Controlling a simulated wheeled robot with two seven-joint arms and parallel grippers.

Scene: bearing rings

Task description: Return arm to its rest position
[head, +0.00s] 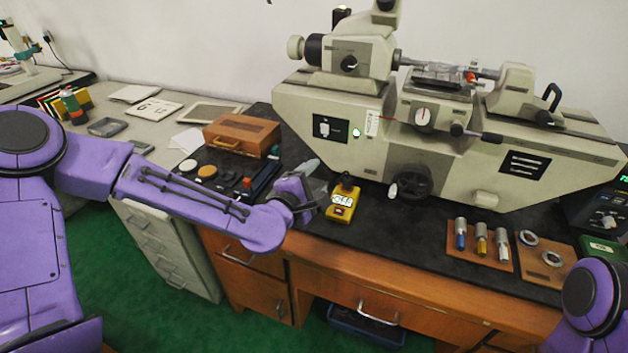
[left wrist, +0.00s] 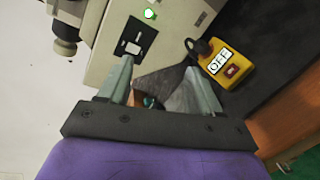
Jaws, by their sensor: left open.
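My left arm reaches in from the left in the head view, stretched over the desk's front edge. My left gripper (head: 317,190) is open and empty above the black bench top, just left of the yellow switch box (head: 342,204). In the left wrist view its two fingers (left wrist: 160,88) are apart with nothing between them. The yellow box, marked OFF, also shows there (left wrist: 226,64), to the right of the fingers and apart from them. Part of my right arm shows at the bottom right of the head view; its gripper is out of view.
A large beige measuring machine (head: 450,130) fills the back of the bench. A wooden case (head: 242,136) stands behind my left forearm. Wooden boards at the right hold metal cylinders (head: 481,240) and bearing rings (head: 552,258). The bench top between the yellow box and the boards is clear.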

